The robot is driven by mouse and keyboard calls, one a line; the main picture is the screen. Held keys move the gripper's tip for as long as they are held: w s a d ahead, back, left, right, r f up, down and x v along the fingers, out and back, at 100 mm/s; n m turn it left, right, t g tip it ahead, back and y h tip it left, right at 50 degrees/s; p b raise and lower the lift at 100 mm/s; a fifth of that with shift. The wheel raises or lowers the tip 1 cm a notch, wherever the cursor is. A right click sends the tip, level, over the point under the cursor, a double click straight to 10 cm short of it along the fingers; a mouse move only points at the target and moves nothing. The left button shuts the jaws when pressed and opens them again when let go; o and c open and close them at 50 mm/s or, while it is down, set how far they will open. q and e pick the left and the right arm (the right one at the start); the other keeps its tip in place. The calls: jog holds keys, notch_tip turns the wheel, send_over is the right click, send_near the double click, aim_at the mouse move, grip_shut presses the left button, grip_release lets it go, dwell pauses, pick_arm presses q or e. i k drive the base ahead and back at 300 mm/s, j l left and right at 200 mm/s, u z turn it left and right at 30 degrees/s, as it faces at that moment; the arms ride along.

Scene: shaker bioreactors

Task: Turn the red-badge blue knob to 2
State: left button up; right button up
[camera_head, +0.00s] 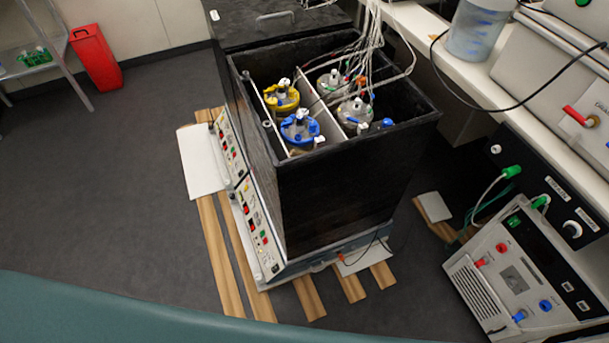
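A white and grey device (515,275) stands at the lower right, with its front panel tilted toward the view. A small blue knob (519,315) sits low on this panel, beside a round blue badge (545,305). A small red knob (481,262) sits higher on the left, near a round red badge (502,248). I see no blue knob with a clear red badge, and any scale numbers are too small to read. Neither of my grippers is in view.
A black open tank (340,190) with several lidded vessels stands on wooden slats in the middle. A dark panel with a white knob (572,229) and green plugs is behind the device. Cables hang around the right bench. A red bin (95,57) is far left. The left floor is clear.

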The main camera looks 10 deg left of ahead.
aim_at(386, 123)
jog(key=i+l+u, duration=0.15)
jog(key=l+u, duration=0.35)
jog(key=l, duration=0.45)
jog(key=l+u, duration=0.5)
jog(key=l, duration=0.45)
